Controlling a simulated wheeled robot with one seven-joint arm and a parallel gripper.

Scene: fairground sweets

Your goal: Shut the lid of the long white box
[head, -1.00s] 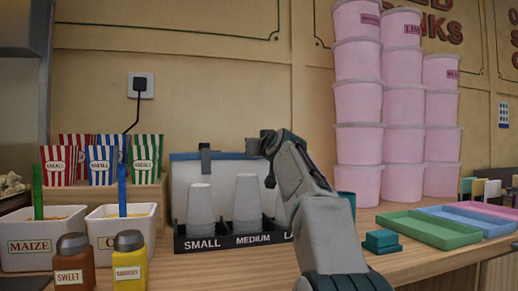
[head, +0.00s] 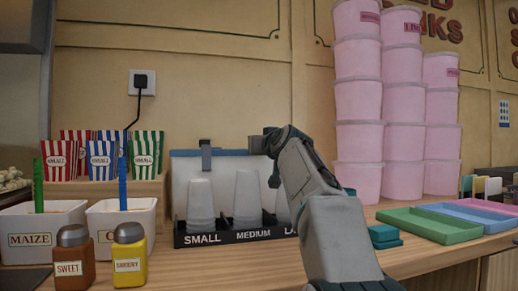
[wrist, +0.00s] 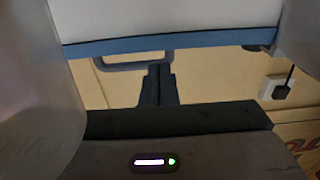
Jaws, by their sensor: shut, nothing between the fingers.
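The long white box stands at the back of the counter, mostly hidden behind the cup rack. Its raised white lid (head: 226,170) has a blue top edge, and the panel stands upright. The lid also shows in the wrist view (wrist: 170,20), with a loop handle (wrist: 112,66) on its blue edge. A dark fitting (head: 206,153) sits on the edge further left. My gripper (head: 258,145) is at the right part of the lid's top edge. In the wrist view its fingers (wrist: 158,85) are shut and empty, close to the handle; contact is unclear.
A black rack (head: 232,238) with several cup stacks stands in front of the lid. Several popcorn boxes (head: 101,158) and two white tubs (head: 122,220) are left. Stacked pink tubs (head: 403,150) and a green tray (head: 430,226) are right. Large blurred grey shapes flank the wrist view.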

